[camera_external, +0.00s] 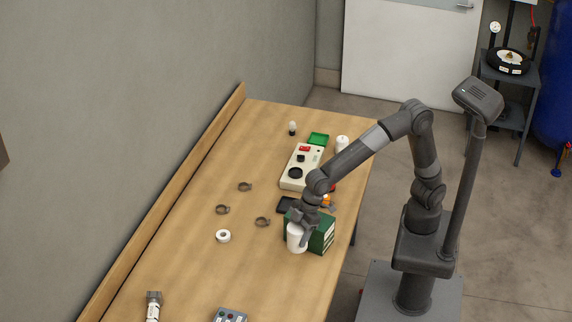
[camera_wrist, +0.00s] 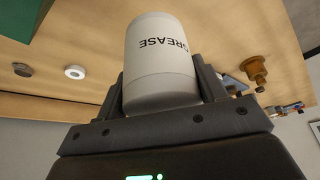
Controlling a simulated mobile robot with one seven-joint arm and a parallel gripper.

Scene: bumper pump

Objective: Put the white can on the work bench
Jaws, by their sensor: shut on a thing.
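The white can (camera_external: 296,238) is upright in my gripper (camera_external: 299,228) at the near side of the green box on the work bench (camera_external: 190,270). In the wrist view the can (camera_wrist: 161,60), marked GREASE, sits between the two fingers of my gripper (camera_wrist: 162,85), which are shut on its sides. The can's lower end is at or just above the bench top; I cannot tell if it touches. Its far side is hidden.
The green box (camera_external: 322,238) stands right beside the can. A white tape roll (camera_external: 223,236) and several ring clamps (camera_external: 262,222) lie to the left. A beige panel device (camera_external: 301,168) and another white container (camera_external: 342,143) are farther back.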

